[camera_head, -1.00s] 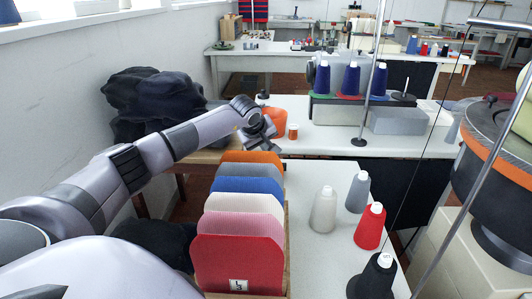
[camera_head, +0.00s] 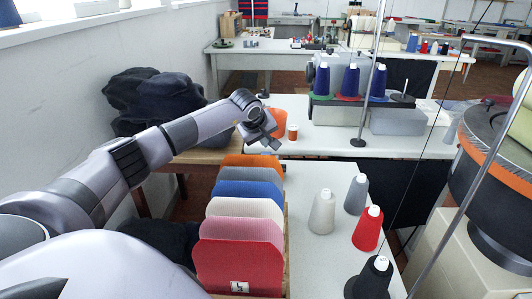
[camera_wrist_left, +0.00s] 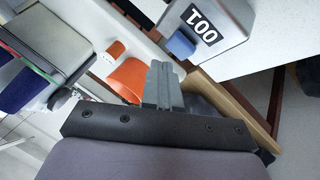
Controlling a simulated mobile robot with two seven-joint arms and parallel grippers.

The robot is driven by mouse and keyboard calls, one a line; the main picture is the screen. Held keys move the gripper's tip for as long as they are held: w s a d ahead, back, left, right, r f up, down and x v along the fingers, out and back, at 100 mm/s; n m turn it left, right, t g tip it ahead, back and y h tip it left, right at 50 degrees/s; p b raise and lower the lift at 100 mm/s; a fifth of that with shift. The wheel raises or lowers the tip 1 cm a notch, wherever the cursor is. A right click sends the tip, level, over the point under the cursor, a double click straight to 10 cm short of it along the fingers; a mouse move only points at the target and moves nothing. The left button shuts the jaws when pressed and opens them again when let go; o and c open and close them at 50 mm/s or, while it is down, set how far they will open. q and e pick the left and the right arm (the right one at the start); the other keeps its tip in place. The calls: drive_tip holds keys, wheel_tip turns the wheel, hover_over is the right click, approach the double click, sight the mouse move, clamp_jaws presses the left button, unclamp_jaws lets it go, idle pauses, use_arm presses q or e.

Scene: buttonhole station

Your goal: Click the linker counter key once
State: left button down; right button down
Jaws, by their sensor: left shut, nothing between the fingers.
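The counter, a grey box (camera_wrist_left: 232,28) with a black number label, shows at the top right of the left wrist view. The label appears upside down and seems to read 001. A blue key (camera_wrist_left: 181,44) sticks out at the box's edge. My left gripper (camera_head: 273,144) is shut and empty, at the far end of the sample rack in the head view. In the wrist view its fingertips (camera_wrist_left: 159,66) point towards the blue key, with a small gap in the picture. I cannot tell contact from depth. The counter is not distinguishable in the head view. My right gripper is not in view.
An orange object (camera_wrist_left: 127,80) and a small orange spool (camera_wrist_left: 115,49) are close beside the fingers. Coloured knit panels (camera_head: 243,225) stand in a rack below my left arm. Thread cones (camera_head: 367,228) stand to the right, with a machine (camera_head: 490,170) beyond.

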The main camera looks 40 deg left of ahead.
use_arm(q)
drive_tip(key=shift+r+p, duration=1.55)
drive_tip(key=shift+r, duration=0.75)
drive_tip(key=shift+s+f, duration=0.1)
drive_tip(key=shift+f, duration=0.05)
